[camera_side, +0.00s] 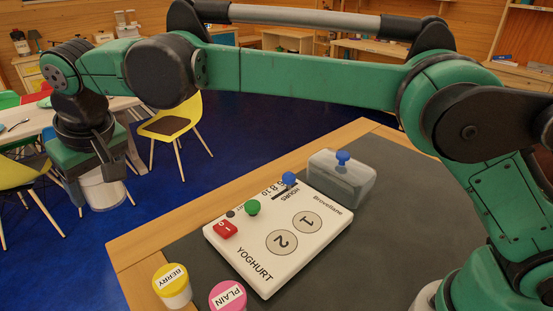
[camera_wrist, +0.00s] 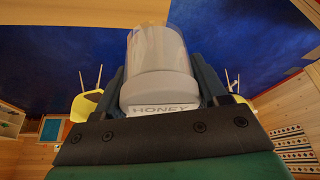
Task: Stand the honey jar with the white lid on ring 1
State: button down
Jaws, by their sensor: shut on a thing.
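My gripper (camera_side: 97,165) is at the far left of the side view, shut on the honey jar (camera_side: 103,190), which hangs below it beyond the table's left edge. In the wrist view the pale jar (camera_wrist: 157,60) is between the two dark fingers, with a label reading HONEY. Ring 1 (camera_side: 307,222) and ring 2 (camera_side: 282,241) are marked on the white yoghurt maker's top (camera_side: 250,262). Both rings are empty. The jar is well to the left of ring 1 and apart from the machine.
A yellow-lidded BERRY jar (camera_side: 172,285) and a pink-lidded PLAIN jar (camera_side: 228,296) stand at the front. A clear grey cover with a blue knob (camera_side: 341,180) is behind the rings. The machine has a green knob (camera_side: 252,208), a blue knob (camera_side: 289,179) and a red switch (camera_side: 225,230).

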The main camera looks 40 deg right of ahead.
notch_tip(320, 180, up, 3)
jog(key=shift+d+f, duration=0.1)
jog(key=shift+f, duration=0.05)
jog(key=d+r+m+h, duration=0.15)
jog(key=d+r, duration=0.25)
jog(key=d, duration=0.4)
jog(key=m+h, duration=0.2)
jog(key=m, duration=0.6)
send_over(304, 215)
jog(key=s, duration=0.1)
jog(key=f, duration=2)
jog(key=shift+a+f, duration=0.25)
jog(key=shift+f, duration=0.15)
jog(key=shift+c, duration=0.2)
grip_release()
